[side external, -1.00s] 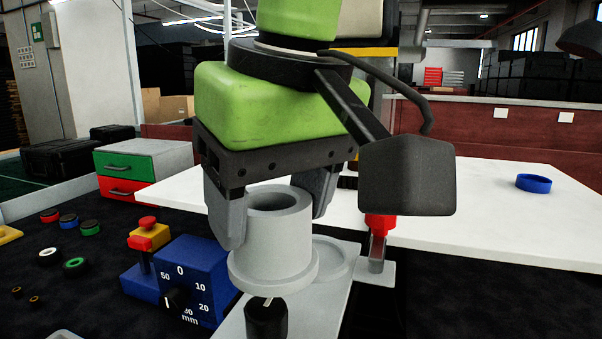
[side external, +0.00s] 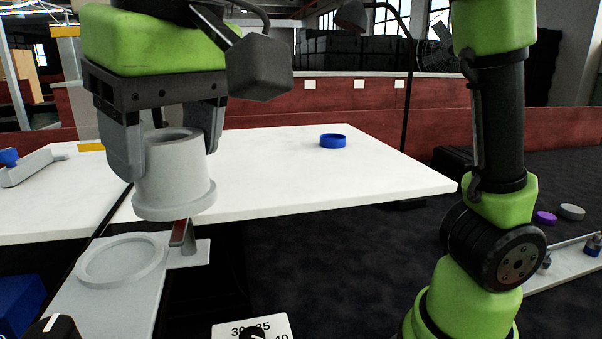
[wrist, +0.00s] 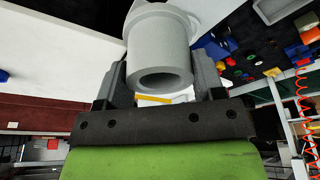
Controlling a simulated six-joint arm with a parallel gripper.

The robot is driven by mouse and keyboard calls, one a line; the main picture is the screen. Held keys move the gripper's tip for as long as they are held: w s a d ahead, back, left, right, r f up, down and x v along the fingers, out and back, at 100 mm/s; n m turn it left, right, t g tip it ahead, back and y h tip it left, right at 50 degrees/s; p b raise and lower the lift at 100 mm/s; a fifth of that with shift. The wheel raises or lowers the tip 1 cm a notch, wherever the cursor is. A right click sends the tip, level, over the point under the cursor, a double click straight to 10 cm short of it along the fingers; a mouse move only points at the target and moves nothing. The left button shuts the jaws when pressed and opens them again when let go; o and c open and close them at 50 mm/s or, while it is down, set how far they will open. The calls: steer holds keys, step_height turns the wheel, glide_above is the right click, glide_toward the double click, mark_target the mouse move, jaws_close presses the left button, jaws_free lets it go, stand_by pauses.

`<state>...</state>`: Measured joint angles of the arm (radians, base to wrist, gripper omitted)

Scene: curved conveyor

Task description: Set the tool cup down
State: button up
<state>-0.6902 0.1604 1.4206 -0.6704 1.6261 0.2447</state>
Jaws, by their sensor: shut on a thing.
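The tool cup (side external: 176,172) is a grey, flanged, hollow cylinder, upright with its wide flange at the bottom. My gripper (side external: 172,140) is shut on it, one finger on each side. In the side external view the cup hangs above a light grey plate with a round ringed seat (side external: 122,260), apart from it and up and to the right of it in the picture. In the wrist view the cup (wrist: 160,55) sits between the fingers (wrist: 160,84), its open end towards the camera. The underside of the cup is hidden.
A white table (side external: 270,175) lies behind, with a blue ring (side external: 333,141) on it. A small post with a red part (side external: 182,237) stands at the plate's right. A numbered white dial plate (side external: 252,328) and a blue block (side external: 20,303) are in front.

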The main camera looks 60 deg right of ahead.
steer(key=w+d+f+m+h, duration=0.1)
steer(key=d+f+m, duration=0.1)
steer(key=d, duration=0.8)
steer(key=w+d+f+m, duration=0.1)
steer(key=d+f+m, duration=0.15)
steer(key=d, duration=0.65)
steer(key=s+d+r+m+g+h, duration=0.1)
steer(key=s+d+r+m, duration=0.1)
steer(key=d+m, duration=0.5)
steer(key=s+d+r+m+g+h, duration=0.1)
steer(key=s+d+r+m, duration=0.2)
steer(key=d, duration=0.9)
steer(key=shift+m+g, duration=0.3)
steer(key=shift+m, duration=0.25)
steer(key=shift+s+a+f+x, duration=0.1)
steer(key=shift+a+x, duration=0.25)
steer(key=shift+x, duration=1.4)
steer(key=shift+s+a+f+x, duration=0.15)
steer(key=shift+a+x, duration=0.2)
steer(key=shift+x, duration=1.35)
steer(key=shift+s+a+f+x, duration=0.1)
steer(key=shift+a+x, duration=0.25)
steer(key=shift+x, duration=1.4)
steer(key=o, duration=1)
steer(key=shift+f, duration=0.1)
steer(key=shift+o, duration=0.2)
